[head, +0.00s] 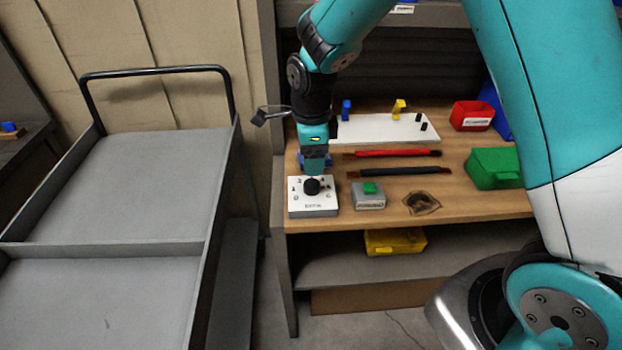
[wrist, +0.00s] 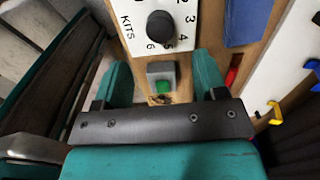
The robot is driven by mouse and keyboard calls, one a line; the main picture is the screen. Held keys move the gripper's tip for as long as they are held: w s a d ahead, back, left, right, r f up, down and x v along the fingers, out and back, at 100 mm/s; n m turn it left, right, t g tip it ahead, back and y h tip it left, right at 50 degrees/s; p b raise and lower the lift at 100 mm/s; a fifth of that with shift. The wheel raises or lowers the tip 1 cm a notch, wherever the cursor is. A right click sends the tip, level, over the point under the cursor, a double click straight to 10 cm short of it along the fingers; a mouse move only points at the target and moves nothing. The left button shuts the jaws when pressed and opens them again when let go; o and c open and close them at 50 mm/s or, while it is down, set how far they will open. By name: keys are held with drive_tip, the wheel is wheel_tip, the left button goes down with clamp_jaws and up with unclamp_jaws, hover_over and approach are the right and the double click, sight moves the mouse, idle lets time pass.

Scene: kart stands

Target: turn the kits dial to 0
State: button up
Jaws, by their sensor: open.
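The kits dial is a round black knob (head: 312,186) on a white box (head: 300,210) at the front left corner of the wooden bench. In the wrist view the knob (wrist: 160,24) is ringed by printed numbers, with KITS lettered on the plate (wrist: 122,10). I cannot make out where its pointer is set. My gripper (head: 314,165) hangs over the back of the box, close to the knob. In the wrist view my gripper (wrist: 163,65) is open with nothing held, and the knob lies beyond the fingertips, apart from them. The 0 mark is not readable there.
A grey box with a green button (head: 370,188) stands right of the dial. Black (head: 400,172) and red (head: 395,153) bars lie behind, before a white board (head: 385,128) with hooks. A green bin (head: 493,168) is at right; a grey cart (head: 110,250) stands left.

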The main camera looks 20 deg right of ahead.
sight(312, 183)
wheel_tip(312, 183, down, 8)
drive_tip(key=shift+r+p, duration=0.1)
drive_tip(key=shift+p, duration=0.4)
drive_tip(key=c, duration=0.9)
